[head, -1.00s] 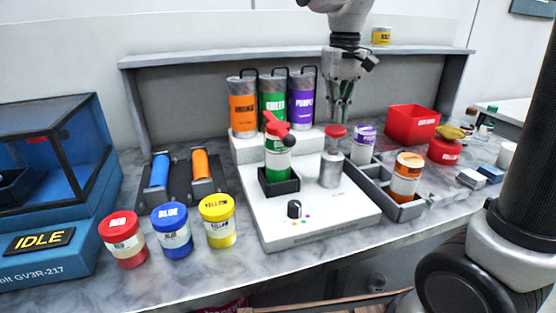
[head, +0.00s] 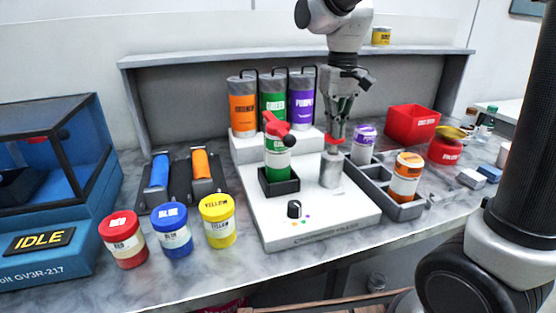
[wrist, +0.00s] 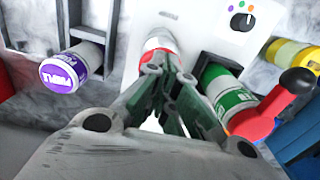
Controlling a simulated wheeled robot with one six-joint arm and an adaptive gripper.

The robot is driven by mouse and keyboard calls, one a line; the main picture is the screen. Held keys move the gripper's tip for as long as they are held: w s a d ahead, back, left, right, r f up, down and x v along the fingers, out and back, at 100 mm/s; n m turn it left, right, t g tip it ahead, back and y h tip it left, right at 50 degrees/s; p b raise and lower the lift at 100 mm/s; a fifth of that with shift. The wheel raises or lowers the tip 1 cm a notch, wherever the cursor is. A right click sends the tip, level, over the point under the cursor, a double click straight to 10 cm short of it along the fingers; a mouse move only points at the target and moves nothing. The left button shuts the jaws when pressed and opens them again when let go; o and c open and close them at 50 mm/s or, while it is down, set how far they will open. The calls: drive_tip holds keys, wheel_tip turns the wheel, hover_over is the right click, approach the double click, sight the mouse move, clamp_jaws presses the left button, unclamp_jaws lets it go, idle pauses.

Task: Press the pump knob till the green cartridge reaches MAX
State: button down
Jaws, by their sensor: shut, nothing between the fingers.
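The pump's red knob (head: 335,141) sits on a silver cylinder (head: 330,172) on the white station. My gripper (head: 337,134) is shut and empty, pointing down with its fingertips at the top of the knob, seemingly touching it. In the wrist view the fingers (wrist: 165,120) cover part of the red knob (wrist: 153,60). The green cartridge (head: 277,160) stands upright in a dark square holder left of the pump, with a red lever (head: 278,128) at its top. It also shows in the wrist view (wrist: 226,92). Its fill level and MAX mark cannot be read.
A black dial (head: 294,209) is at the station's front. A grey tray (head: 405,211) with purple (head: 363,145) and orange (head: 407,176) cartridges stands close right of the pump. Orange, green and purple tanks (head: 302,100) stand behind. Red, blue and yellow jars (head: 217,222) stand front left.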

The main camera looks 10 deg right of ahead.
drive_tip(key=shift+f, duration=0.2)
drive_tip(key=shift+r, duration=2.1)
drive_tip(key=shift+f, duration=0.15)
drive_tip(key=shift+f, duration=1.95)
drive_tip(key=shift+r, duration=2.1)
